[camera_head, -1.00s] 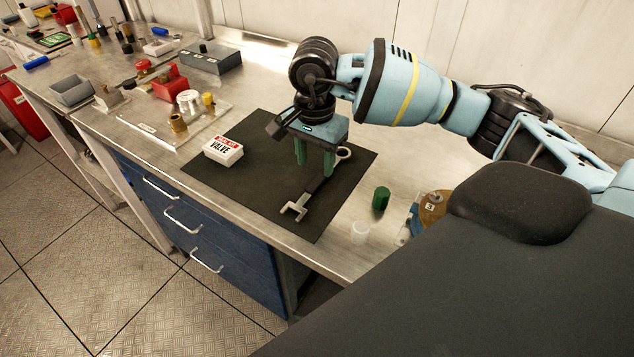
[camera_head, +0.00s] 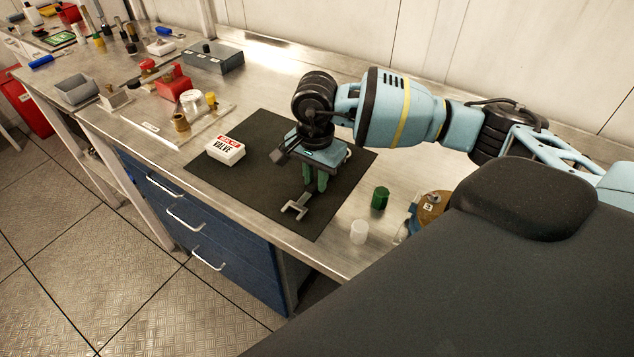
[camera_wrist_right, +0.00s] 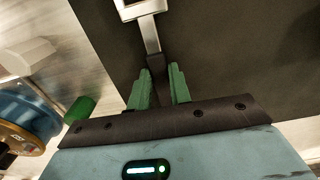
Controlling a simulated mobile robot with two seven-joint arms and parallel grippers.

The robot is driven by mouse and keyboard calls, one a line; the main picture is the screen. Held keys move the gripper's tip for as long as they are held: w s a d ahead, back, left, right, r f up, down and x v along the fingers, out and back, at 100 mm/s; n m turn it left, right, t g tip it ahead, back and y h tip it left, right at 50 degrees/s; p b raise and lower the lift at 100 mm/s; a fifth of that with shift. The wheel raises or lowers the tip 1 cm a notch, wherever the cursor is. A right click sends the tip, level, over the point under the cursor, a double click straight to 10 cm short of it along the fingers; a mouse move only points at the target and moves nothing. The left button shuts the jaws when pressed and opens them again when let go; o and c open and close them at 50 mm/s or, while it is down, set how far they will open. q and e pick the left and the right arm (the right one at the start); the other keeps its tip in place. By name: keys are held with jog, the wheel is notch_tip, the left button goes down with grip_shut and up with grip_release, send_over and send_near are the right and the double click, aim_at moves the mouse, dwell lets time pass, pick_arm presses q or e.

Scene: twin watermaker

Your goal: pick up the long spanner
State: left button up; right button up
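The long spanner (camera_head: 295,207) lies on the dark mat (camera_head: 262,191), its open jaw towards the mat's front edge. Its shaft runs back under my right gripper, which hides much of it in the head view. My right gripper (camera_head: 315,187) points down over the shaft, with its green fingers close together on either side of it. In the right wrist view the spanner's jaw (camera_wrist_right: 141,9) and shaft extend beyond the fingertips, and the shaft sits between the two fingers (camera_wrist_right: 159,75) with little or no gap. My left gripper is not in view.
A white valve box (camera_head: 225,150) sits on the mat's left part. A green cylinder (camera_head: 380,198), a white cap (camera_head: 359,232) and a brown-topped round part (camera_head: 433,206) stand right of the mat. Fittings and a red block (camera_head: 173,84) stand further left on the bench.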

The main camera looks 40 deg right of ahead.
aim_at(316, 183)
grip_shut()
jog(key=shift+r, duration=0.15)
jog(key=shift+r, duration=0.6)
notch_tip(316, 183, up, 2)
jog(key=shift+r, duration=0.1)
jog(key=s+a, duration=0.3)
jog(key=s+a+b, duration=0.1)
jog(key=s+a, duration=0.2)
jog(key=s, duration=0.1)
jog(key=s+a+r, duration=0.1)
jog(key=s+a, duration=0.2)
jog(key=s, duration=0.1)
jog(key=shift+a+r, duration=0.1)
jog(key=shift+a, duration=0.3)
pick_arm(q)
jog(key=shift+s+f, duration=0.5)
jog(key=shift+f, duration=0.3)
pick_arm(e)
jog(key=shift+s+a, duration=0.4)
jog(key=shift+s, duration=0.1)
